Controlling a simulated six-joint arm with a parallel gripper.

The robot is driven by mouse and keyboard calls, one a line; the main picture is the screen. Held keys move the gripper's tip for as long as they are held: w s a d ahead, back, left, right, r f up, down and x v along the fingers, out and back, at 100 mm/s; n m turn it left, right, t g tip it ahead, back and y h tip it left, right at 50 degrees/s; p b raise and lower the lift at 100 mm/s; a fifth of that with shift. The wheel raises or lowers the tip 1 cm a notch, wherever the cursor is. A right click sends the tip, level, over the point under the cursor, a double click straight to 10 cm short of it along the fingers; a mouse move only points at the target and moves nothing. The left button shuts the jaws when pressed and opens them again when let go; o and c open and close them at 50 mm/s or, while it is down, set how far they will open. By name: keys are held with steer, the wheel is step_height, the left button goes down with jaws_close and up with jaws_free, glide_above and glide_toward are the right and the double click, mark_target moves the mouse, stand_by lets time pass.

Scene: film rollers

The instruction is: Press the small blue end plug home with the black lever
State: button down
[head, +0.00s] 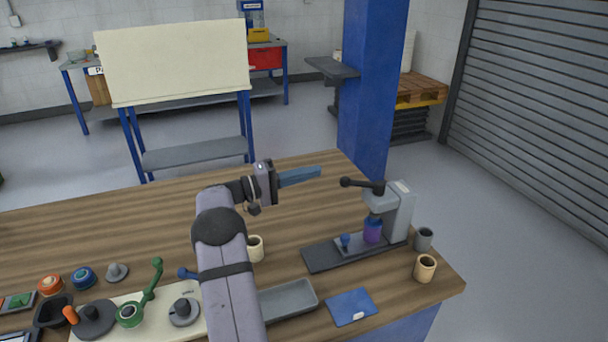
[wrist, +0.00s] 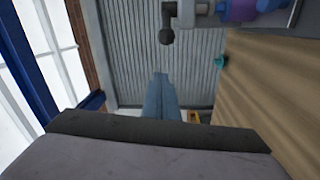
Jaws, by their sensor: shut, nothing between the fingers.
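The grey press (head: 398,215) stands at the right of the table on a dark base plate (head: 320,257). Its black lever (head: 362,184) sticks out to the left, roughly level, ending in a ball knob; the lever also shows at the top of the wrist view (wrist: 167,28).
Two cups, grey (head: 424,238) and tan (head: 426,268), stand right of the press. A grey tray (head: 287,299) and blue pad (head: 350,307) lie in front. A cream cup (head: 255,248) stands beside my arm. A green lever (head: 151,281) and several fixtures are at the left.

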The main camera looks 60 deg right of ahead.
mark_target(362, 185)
steer(key=s+d+p, duration=0.1)
steer(key=s+p, duration=0.1)
steer(key=s, duration=0.4)
steer(key=shift+s+f, duration=0.2)
steer(key=shift+s, duration=0.05)
steer(key=shift+d, duration=0.1)
stand_by(0.5)
steer(key=shift+s+a+f+p, duration=0.1)
steer(key=shift+s+a+p, duration=0.15)
steer(key=shift+a+p, duration=1.1)
steer(key=shift+d+p, duration=0.4)
